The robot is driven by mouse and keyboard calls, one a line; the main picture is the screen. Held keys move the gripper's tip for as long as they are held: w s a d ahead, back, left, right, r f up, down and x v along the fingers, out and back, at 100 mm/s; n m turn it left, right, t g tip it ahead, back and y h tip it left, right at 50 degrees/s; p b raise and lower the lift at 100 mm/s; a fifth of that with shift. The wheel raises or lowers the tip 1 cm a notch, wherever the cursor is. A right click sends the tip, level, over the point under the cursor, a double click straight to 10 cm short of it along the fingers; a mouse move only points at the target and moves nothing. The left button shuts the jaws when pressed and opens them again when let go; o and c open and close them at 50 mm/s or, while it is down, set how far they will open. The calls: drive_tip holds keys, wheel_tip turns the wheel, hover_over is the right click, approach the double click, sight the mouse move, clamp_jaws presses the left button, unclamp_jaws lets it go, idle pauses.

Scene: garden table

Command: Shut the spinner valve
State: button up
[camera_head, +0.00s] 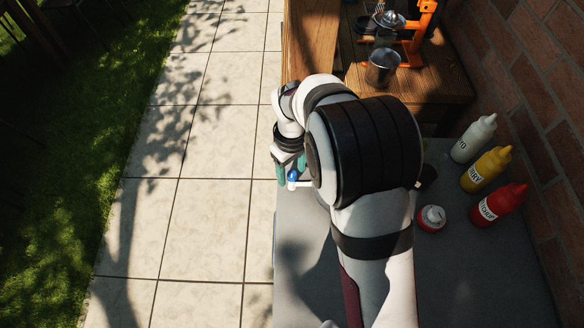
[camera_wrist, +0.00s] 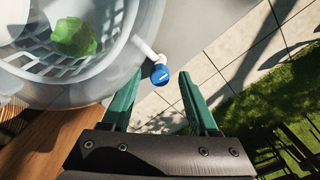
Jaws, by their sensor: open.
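The salad spinner (camera_wrist: 105,88) has a clear bowl with a white basket (camera_wrist: 30,48) and green leaves (camera_wrist: 75,38) inside. A white spout (camera_wrist: 143,48) sticks out from its side and ends in a blue valve knob (camera_wrist: 160,74). My gripper (camera_wrist: 161,77) is open, with its green fingers on either side of the knob in the wrist view. I cannot tell whether either finger touches it. In the head view, my gripper (camera_head: 290,170) is at the grey table's left edge by the blue knob (camera_head: 292,177). My arm hides most of the spinner there.
White (camera_head: 474,139), yellow (camera_head: 486,169) and red (camera_head: 498,205) bottles stand along the brick wall, with a small red-and-white container (camera_head: 432,218) nearby. A metal cup (camera_head: 382,68) and an orange device (camera_head: 418,30) stand on wood behind. Open paving (camera_head: 205,210) lies left of the table.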

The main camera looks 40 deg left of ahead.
clamp_jaws()
idle(0.5)
drive_tip(key=m, duration=0.8)
drive_tip(key=shift+m, duration=0.3)
drive_tip(key=m, duration=0.4)
drive_tip(key=shift+m, duration=2)
